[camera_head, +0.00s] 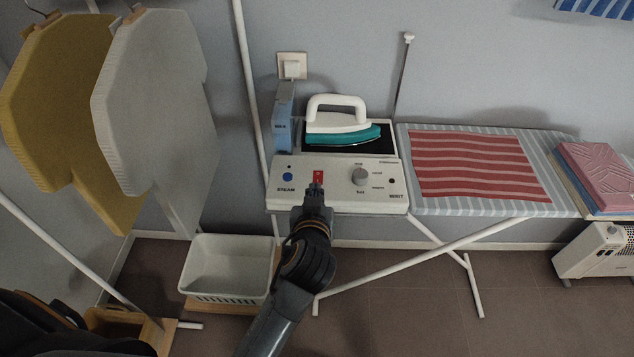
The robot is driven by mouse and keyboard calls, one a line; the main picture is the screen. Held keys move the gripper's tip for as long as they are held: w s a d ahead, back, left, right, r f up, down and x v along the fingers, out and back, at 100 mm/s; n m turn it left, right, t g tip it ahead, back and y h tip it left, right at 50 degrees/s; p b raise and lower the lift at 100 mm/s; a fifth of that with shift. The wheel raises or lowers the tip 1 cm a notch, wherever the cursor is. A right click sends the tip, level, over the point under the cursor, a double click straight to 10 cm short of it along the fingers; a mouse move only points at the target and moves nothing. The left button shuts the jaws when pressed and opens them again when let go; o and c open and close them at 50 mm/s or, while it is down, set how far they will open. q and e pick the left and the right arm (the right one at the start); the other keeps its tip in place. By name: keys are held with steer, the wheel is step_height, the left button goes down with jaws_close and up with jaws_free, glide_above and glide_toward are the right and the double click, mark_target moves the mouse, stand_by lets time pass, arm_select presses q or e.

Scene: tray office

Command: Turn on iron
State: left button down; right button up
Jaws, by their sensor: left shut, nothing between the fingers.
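A white and teal iron (343,125) rests on the dark plate of a white steam station (340,190) at the left end of the ironing board. The station's front panel has a blue STEAM button (287,177), a red switch (318,176) and a grey knob (360,176). My left gripper (317,187) is shut and empty, with its fingertips at the lower edge of the red switch. I cannot tell whether they touch it. The gripper hides part of the panel below the switch. My right gripper is not in view.
The striped ironing board (480,208) holds a red striped cloth (478,166) and folded pink cloth (597,175). Yellow (60,90) and grey (150,90) garments hang at left. A white heater (597,250) stands at right.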

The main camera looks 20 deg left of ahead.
arm_select(q)
steer(key=shift+f+v, duration=0.2)
steer(key=shift+v, duration=0.9)
steer(key=shift+d, duration=0.1)
steer(key=s+d+f+m+g+h, duration=0.1)
steer(key=d+f+m, duration=0.1)
steer(key=f, duration=0.7)
steer(key=s+d+f+m+g+h, duration=0.1)
steer(key=d+f+m+g+h, duration=0.1)
steer(key=f, duration=0.8)
steer(key=s+a+f+m+g, duration=0.1)
steer(key=s+f+g, duration=0.1)
steer(key=s+f, duration=0.45)
steer(key=s+f+m+g, duration=0.1)
steer(key=s+f, duration=0.2)
steer(key=f, duration=0.7)
steer(key=s+a+f+g, duration=0.2)
steer(key=s+f, duration=0.4)
steer(key=s, duration=0.4)
steer(key=s+a+f+g, duration=0.2)
steer(key=s+a+f, duration=0.3)
steer(key=s, duration=0.5)
steer(key=s+a+f+g, duration=0.2)
steer(key=s+a+f, duration=0.2)
steer(key=s+f, duration=0.3)
steer(key=s, duration=0.3)
steer(key=shift+a+f+h, duration=0.2)
steer(key=shift+f+h, duration=0.1)
steer(key=shift+h, duration=0.1)
